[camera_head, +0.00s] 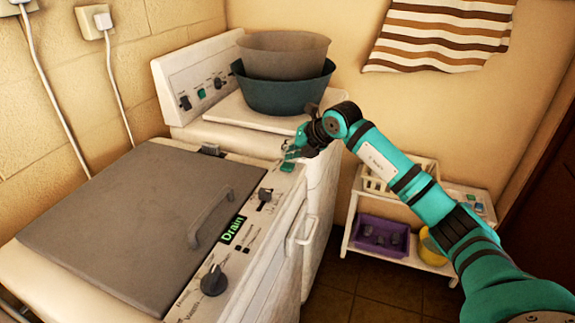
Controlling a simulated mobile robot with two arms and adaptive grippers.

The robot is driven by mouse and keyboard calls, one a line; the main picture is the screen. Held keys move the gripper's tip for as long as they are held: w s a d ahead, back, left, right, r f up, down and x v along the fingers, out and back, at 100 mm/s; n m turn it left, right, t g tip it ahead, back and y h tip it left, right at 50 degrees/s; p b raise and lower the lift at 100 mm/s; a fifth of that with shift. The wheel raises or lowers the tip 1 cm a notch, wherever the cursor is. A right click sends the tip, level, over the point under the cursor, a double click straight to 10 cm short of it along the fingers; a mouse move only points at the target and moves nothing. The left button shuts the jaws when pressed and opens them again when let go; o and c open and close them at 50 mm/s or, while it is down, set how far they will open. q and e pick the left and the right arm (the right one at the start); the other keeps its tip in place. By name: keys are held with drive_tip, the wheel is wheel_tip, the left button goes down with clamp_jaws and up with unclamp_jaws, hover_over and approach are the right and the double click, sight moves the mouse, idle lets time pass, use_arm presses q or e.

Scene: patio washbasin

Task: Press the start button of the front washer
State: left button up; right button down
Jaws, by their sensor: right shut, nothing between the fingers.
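The front washer (125,212) has a grey lid with a handle. Its control strip carries a dark knob (214,280), a lit green display (232,230) reading "Drain", a dark slider switch (265,197) and a green button (287,167) at the far end. My right gripper (289,155) is shut and empty, its fingertips right at the green button. I cannot tell whether they touch it. My left gripper is not in view.
A second washer (222,135) stands behind, with a grey basin (283,50) stacked in a teal one (283,92). A low white shelf (400,257) at right holds a purple basket (379,232) and a yellow container (431,246). A striped towel (440,33) hangs on the wall.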

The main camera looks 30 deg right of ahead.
sight(290, 165)
drive_tip(key=shift+r+p, duration=1.65)
drive_tip(key=shift+r, duration=0.9)
